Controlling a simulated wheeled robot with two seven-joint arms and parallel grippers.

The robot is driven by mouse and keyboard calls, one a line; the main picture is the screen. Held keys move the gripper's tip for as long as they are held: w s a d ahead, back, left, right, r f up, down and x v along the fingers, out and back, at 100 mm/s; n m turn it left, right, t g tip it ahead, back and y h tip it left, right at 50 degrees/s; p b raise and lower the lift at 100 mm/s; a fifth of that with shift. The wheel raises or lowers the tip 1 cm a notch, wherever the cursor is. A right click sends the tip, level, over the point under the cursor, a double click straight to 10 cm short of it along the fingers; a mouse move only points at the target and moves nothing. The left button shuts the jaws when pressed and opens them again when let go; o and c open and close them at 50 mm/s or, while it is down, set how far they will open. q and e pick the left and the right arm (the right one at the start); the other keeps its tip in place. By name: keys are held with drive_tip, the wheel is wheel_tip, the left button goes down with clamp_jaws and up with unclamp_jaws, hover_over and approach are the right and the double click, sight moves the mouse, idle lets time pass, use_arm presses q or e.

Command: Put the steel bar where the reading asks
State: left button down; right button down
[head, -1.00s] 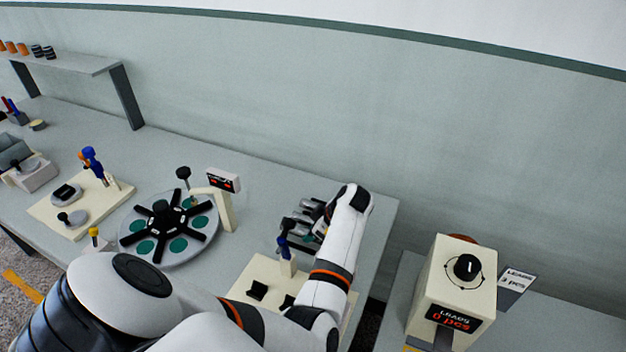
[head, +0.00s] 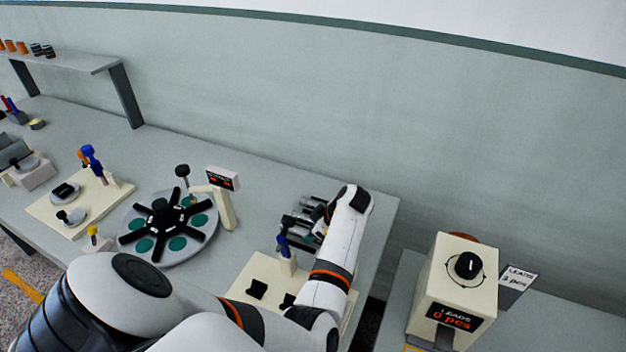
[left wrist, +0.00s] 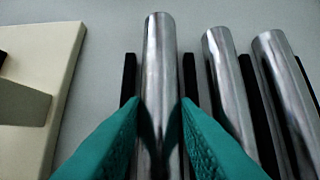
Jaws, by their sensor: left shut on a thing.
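My left gripper (left wrist: 160,103) has teal fingers shut on a steel bar (left wrist: 158,48), one finger on each side. The bar lies between dark dividers, and I cannot tell whether it is lifted. A second steel bar (left wrist: 228,85) and a third steel bar (left wrist: 285,85) lie to its right. In the head view my left gripper (head: 306,218) is at the bars near the table's right end, partly hidden by my arm. A small display (head: 222,179) stands by the round turntable (head: 127,229); its red text is too small to read. My right gripper is not in view.
A cream board (head: 245,275) with a blue-topped post (head: 283,244) lies beside my left forearm. Past a gap to the right, a cream box (head: 462,270) with a knob shows "LEADS 0 pcs"; its card (head: 518,277) reads "LEADS 3 pcs". A shelf (head: 70,64) stands at far left.

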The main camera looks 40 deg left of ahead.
use_arm(q)
drive_tip(key=shift+f, duration=0.3)
idle(0.4)
drive_tip(key=c, duration=1.1)
unclamp_jaws()
drive_tip(key=shift+w+d+r+b, duration=0.3)
drive_tip(key=shift+r+b, duration=0.1)
drive_tip(key=shift+b, duration=0.1)
drive_tip(key=shift+o, duration=0.2)
drive_tip(key=v, duration=0.3)
drive_tip(key=b+v, duration=0.1)
drive_tip(key=v, duration=0.2)
drive_tip(key=b+v, duration=0.1)
drive_tip(key=v, duration=0.2)
drive_tip(key=shift+s+d, duration=0.3)
drive_tip(key=shift+w+d+r, duration=0.1)
drive_tip(key=shift+w+r, duration=0.15)
drive_tip(key=shift+r, duration=0.5)
drive_tip(key=shift+s+d+r, duration=0.1)
drive_tip(key=shift+d+r, duration=0.05)
drive_tip(key=shift+d, duration=0.05)
drive_tip(key=shift+a, duration=0.1)
